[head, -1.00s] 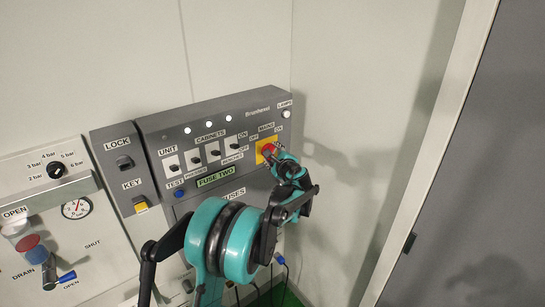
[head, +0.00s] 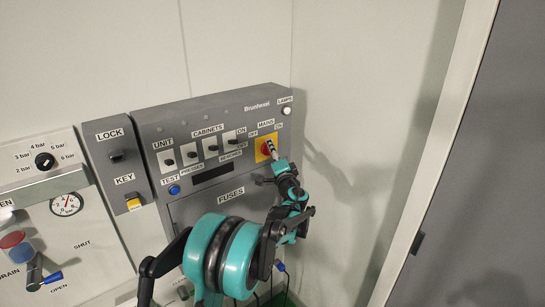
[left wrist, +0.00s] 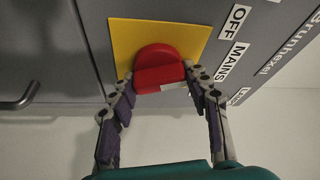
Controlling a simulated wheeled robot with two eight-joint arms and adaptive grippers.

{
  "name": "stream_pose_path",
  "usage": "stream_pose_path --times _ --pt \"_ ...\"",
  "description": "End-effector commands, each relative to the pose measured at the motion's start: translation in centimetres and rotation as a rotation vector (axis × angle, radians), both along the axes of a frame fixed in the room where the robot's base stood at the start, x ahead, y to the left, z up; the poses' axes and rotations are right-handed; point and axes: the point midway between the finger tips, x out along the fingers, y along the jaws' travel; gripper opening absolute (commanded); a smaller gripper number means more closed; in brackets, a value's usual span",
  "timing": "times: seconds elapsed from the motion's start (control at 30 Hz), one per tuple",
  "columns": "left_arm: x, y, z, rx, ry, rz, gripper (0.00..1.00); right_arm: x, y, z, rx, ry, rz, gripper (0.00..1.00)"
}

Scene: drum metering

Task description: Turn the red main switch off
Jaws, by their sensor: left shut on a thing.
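The red main switch (head: 265,149) is a knob on a yellow plate at the right end of the grey panel, below the MAINS label. In the left wrist view the red knob (left wrist: 162,68) sits between the two fingers, close to the OFF and MAINS labels. My left gripper (head: 273,153) is shut on the knob, one finger at each side, as the left wrist view (left wrist: 159,79) shows. The fingers hide part of the switch in the head view. The right gripper is not in view.
The panel's display (head: 212,172) is dark, and so is the row of small lamps above the cabinet switches (head: 190,154). The white lamps button (head: 286,111) is at the upper right. A gauge (head: 66,204) and valves are at the left. A bare wall stands close on the right.

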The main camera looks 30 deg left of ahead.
Motion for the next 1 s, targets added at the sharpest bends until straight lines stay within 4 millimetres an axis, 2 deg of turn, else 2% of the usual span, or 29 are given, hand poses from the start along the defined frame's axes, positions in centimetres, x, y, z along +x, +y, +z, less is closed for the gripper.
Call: stream_pose_path --times 0.1,0.5,1.0 --pt "0.0 0.0 -0.4 -0.044 -0.098 0.001 0.19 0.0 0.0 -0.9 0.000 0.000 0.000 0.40" --pt "-0.1 0.0 -0.3 -0.149 -0.350 0.001 0.19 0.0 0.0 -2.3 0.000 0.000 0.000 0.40" --pt "-0.1 0.0 -0.2 -0.187 -0.437 0.001 0.19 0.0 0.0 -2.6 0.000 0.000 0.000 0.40"
